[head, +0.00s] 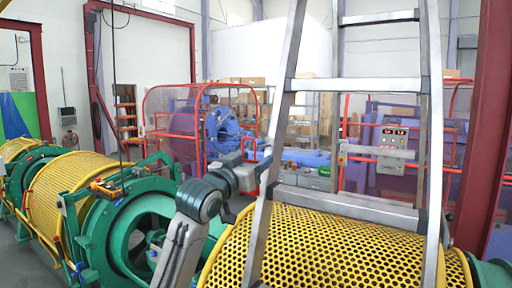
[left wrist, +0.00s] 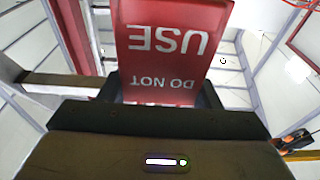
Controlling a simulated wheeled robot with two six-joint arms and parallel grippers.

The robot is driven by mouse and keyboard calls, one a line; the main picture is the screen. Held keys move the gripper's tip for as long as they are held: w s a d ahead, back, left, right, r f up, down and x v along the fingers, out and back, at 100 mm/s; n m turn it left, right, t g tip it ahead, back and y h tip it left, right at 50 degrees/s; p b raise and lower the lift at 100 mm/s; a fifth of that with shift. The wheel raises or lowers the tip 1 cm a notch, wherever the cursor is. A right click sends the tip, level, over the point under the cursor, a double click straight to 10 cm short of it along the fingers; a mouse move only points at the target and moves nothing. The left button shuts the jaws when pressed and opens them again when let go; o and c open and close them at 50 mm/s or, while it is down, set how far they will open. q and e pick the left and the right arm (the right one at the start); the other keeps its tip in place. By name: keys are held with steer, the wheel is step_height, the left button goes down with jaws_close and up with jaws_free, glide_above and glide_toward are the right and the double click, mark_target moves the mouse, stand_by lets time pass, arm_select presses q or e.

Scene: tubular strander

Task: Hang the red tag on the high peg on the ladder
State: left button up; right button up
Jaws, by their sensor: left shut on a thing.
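In the left wrist view my left gripper (left wrist: 160,100) is shut on the red tag (left wrist: 168,45), which sticks out beyond the jaws. Its white letters "DO NOT USE" appear upside down. In the head view my left gripper (head: 248,176) is beside the left rail of the grey metal ladder (head: 279,100), near its lower rung; the tag is hard to tell there from red parts behind. The ladder leans over the yellow perforated drum. I cannot make out the high peg in either view. My right gripper is not in view.
The yellow perforated drum (head: 320,250) fills the lower right, with a green ring frame (head: 105,240) to its left. A control box (head: 394,138) stands behind the ladder. A dark red column (head: 488,120) rises at the right. Space shows between the ladder rails.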

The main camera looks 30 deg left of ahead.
arm_select(q)
steer(key=shift+w+d+f, duration=0.1)
steer(key=shift+w+d, duration=0.05)
steer(key=shift+w, duration=1.35)
steer(key=shift+f, duration=0.1)
stand_by(0.3)
steer(key=shift+w+f+b, duration=0.1)
steer(key=shift+f+b, duration=0.3)
steer(key=shift+f, duration=0.4)
stand_by(0.5)
steer(key=o, duration=1)
